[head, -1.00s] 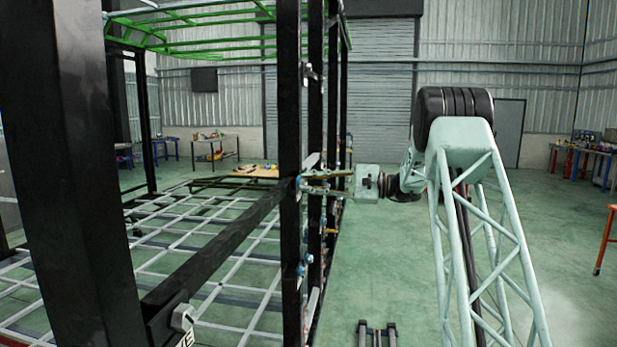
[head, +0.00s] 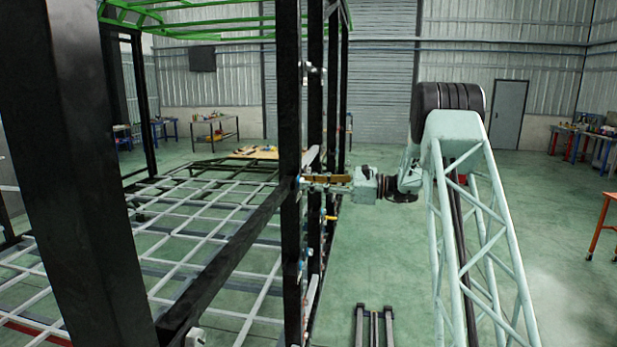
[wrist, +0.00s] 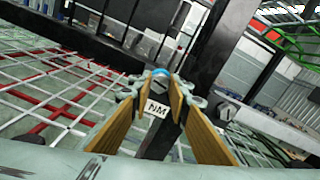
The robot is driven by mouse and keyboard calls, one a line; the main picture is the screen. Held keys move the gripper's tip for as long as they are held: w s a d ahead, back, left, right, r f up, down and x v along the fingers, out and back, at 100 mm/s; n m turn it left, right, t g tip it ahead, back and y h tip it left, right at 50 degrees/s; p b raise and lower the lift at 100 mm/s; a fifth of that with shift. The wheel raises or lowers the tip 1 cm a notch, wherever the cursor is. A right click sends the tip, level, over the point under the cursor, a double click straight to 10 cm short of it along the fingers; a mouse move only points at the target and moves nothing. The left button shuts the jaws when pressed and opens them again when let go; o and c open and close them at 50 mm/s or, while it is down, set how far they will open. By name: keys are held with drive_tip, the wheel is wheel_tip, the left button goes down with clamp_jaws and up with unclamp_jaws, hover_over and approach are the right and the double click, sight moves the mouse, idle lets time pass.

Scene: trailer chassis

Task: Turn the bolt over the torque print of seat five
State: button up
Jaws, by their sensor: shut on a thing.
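The bolt (wrist: 159,85) is a grey head with a blue ring behind it, on a black post of the chassis frame. In the wrist view a white print reading "NM" (wrist: 157,107) is just below it; no number or seat mark is legible. My gripper (wrist: 160,92) has its two brown-padded fingers around the bolt head, shut on it, with the tips at the post. In the head view my gripper (head: 322,184) reaches left to the post, and the bolt is too small to make out there.
Black posts (head: 291,120) and a white floor grid (head: 200,227) make up the chassis to the left. A dark-railed stand (head: 374,325) is on the floor below my arm. Open green floor (head: 400,260) lies to the right. Workbenches stand by the walls.

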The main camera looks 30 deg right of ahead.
drive_tip(key=shift+d+f+m+p, duration=0.1)
drive_tip(key=shift+m+p, duration=2.1)
drive_tip(key=shift+m, duration=2.3)
drive_tip(key=o, duration=0.9)
drive_tip(key=shift+s+d, duration=0.1)
drive_tip(key=shift+d, duration=0.1)
drive_tip(key=shift+a, duration=0.15)
